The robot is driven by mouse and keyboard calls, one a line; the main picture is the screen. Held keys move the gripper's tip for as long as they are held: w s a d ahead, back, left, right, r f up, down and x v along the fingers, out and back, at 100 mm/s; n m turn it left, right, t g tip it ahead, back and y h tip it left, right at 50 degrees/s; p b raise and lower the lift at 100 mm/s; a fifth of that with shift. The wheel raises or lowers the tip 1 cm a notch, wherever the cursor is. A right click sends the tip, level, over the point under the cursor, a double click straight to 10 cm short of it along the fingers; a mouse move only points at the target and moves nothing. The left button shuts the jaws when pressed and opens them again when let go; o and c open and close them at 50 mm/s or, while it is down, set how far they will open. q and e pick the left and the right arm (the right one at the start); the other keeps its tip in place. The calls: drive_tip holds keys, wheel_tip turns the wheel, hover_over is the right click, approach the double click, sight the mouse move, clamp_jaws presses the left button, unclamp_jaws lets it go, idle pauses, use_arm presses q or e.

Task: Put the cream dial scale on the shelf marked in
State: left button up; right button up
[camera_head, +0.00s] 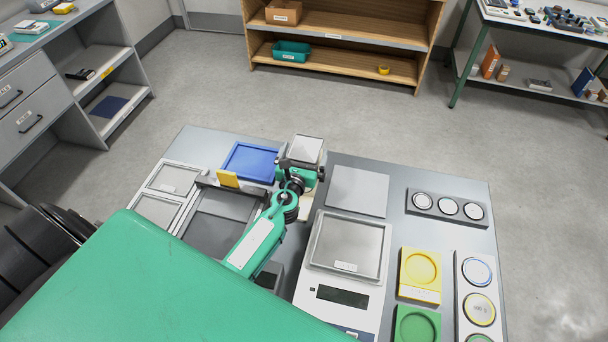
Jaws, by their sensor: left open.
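My left gripper (300,167) reaches over the middle of the table and is open. A square silver pan (306,149) shows just beyond its fingers, and a cream-coloured body shows partly below and beside the wrist. This looks like the cream dial scale, but my gripper and forearm hide most of it, and its dial is not visible. I cannot tell whether the fingers touch it. A wooden shelf unit (340,41) with small labels stands on the floor beyond the table; the label text is too small to read. My right gripper is not in view.
A blue tray (250,161) lies left of the gripper. A large white scale (349,246), a grey plate (357,191), a weight holder (445,206) and yellow and green blocks stand right. The wooden unit holds a cardboard box (284,13) and teal bin (291,51). Floor between is clear.

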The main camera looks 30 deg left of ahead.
use_arm(q)
drive_tip(key=c, duration=1.7)
drive_tip(key=shift+r, duration=0.1)
drive_tip(key=shift+c, duration=1.2)
